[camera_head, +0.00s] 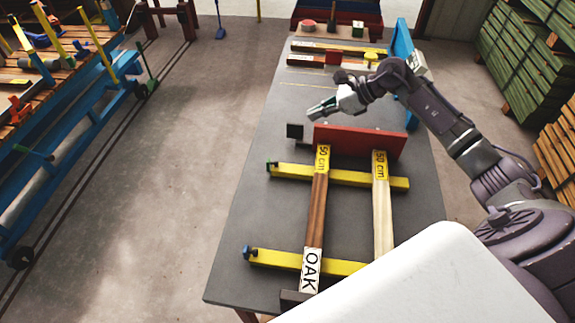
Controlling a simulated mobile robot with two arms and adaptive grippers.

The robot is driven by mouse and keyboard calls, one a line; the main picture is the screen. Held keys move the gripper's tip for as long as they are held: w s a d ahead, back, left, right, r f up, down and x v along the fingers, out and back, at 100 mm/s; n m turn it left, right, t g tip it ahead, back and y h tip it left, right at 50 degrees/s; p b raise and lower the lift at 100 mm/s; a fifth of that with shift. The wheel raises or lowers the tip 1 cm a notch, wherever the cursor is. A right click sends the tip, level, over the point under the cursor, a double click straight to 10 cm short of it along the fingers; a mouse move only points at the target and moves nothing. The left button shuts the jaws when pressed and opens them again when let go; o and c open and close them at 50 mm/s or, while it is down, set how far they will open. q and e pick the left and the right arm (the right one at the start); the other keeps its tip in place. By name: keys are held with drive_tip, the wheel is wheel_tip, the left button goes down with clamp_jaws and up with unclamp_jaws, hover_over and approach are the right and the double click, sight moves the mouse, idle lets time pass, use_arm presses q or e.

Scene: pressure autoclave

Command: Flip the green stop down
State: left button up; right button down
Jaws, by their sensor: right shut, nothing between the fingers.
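A small green stop (271,166) sticks up at the left end of the far yellow bar (345,177) on the grey table (235,235). It is small in the view, so its exact tilt is hard to tell. My right gripper (312,114) reaches in from the right, shut and empty. It hovers beyond the red board (375,142), above and to the right of the green stop in the picture, apart from it. My left gripper is not in view.
A blue stop (247,251) sits on the near yellow bar (300,262). A dark OAK plank (316,205) and a pale plank (383,215) lie across both bars. A black block (295,131) stands left of the red board. Floor left of the table is free.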

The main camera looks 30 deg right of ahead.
wheel_tip(320, 180, down, 16)
drive_tip(key=b, duration=1.5)
drive_tip(key=shift+w, duration=0.15)
drive_tip(key=shift+w+a+f, duration=0.15)
drive_tip(key=shift+a+f, duration=0.05)
drive_tip(key=p+x, duration=0.2)
drive_tip(key=x, duration=0.6)
drive_tip(key=shift+w, duration=0.1)
drive_tip(key=shift+w+a+f, duration=0.25)
drive_tip(key=shift+a+f, duration=0.1)
drive_tip(key=shift+f, duration=0.1)
drive_tip(key=shift+r, duration=0.1)
drive_tip(key=shift+r, duration=0.1)
drive_tip(key=shift+w+a+h+p, duration=0.1)
drive_tip(key=shift+h+p, duration=0.2)
drive_tip(key=shift+p, duration=0.05)
